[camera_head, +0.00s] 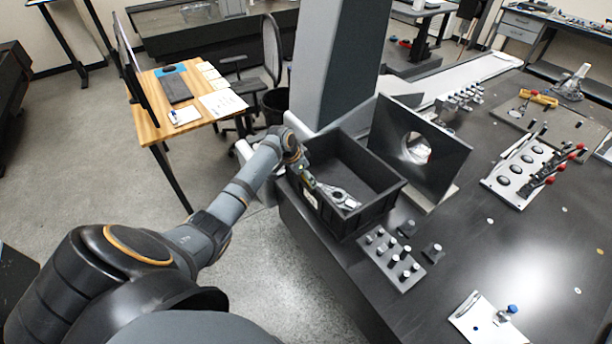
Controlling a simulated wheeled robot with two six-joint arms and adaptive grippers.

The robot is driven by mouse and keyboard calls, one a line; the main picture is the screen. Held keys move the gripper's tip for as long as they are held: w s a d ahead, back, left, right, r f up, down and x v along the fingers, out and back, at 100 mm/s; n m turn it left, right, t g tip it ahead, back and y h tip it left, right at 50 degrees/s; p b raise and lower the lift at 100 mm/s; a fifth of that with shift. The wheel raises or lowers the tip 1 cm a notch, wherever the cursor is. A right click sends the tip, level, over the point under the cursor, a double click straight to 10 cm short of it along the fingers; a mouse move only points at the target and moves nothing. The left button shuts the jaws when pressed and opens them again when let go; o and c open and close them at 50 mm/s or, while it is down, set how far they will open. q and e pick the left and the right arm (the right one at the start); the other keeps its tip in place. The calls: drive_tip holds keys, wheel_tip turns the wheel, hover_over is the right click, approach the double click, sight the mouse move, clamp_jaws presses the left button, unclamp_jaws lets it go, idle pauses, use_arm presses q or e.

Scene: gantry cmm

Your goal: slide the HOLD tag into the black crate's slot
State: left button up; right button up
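The black crate (374,216) stands at the near left edge of the dark table, open at the top. A metallic ring-ended part (342,198) lies inside it. My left arm reaches in from the left, and my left gripper (307,181) is at the crate's left wall, pointing down. It is too small and too covered to tell whether its fingers are open or shut. A small pale patch (310,198) shows on the crate's outer left wall just below the gripper. I cannot tell whether it is the HOLD tag or where the slot is. My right gripper is out of view.
A black plate with a round hole (393,127) stands upright right behind the crate. A grey block with several pegs (380,262) lies in front. A clamp panel (519,172) and a clipboard (478,322) lie to the right. Bare table lies between them.

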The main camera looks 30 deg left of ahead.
use_arm(q)
drive_tip(key=o, duration=0.9)
drive_tip(key=shift+o, duration=0.9)
drive_tip(key=shift+r, duration=0.15)
wheel_tip(320, 180, up, 7)
drive_tip(key=p, duration=0.7)
drive_tip(key=shift+f, duration=0.2)
